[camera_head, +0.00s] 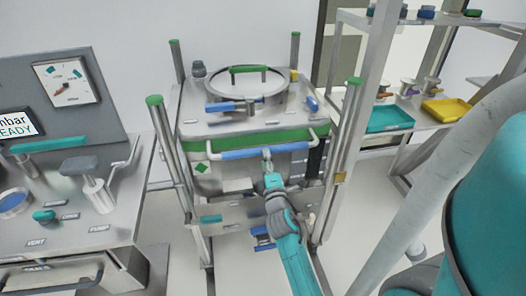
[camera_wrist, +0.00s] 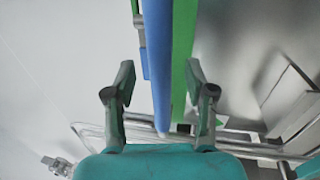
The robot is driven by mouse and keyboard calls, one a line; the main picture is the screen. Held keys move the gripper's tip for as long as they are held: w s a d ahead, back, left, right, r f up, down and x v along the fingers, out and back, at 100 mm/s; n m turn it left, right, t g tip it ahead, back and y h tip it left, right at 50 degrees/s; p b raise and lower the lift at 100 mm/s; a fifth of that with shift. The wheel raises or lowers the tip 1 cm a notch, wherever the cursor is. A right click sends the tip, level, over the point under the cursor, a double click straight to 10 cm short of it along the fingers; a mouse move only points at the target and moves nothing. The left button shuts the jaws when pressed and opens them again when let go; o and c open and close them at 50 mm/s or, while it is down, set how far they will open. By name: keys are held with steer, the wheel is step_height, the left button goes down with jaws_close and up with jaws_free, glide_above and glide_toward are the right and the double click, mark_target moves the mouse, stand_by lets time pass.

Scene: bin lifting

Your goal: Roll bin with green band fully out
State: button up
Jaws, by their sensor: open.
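The bin with the green band (camera_head: 198,139) is a metal bin with a round lid, standing inside a frame of green-capped posts. A blue grip on its front handle bar (camera_head: 232,154) runs across just below the band. In the wrist view my gripper (camera_wrist: 160,68) is open, with one finger on each side of the blue grip (camera_wrist: 157,35). The green band (camera_wrist: 184,35) runs beside the grip, near the right finger. Whether the fingers touch the handle cannot be told.
A grey console (camera_head: 75,190) with levers and a drawer stands at the left. A metal shelf rack stands at the right with a teal tray (camera_head: 390,119) and a yellow tray (camera_head: 446,110). Frame posts (camera_head: 344,140) flank the bin. Pale floor shows in front and to the right.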

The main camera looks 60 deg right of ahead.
steer(key=shift+x, duration=2.25)
jaws_close()
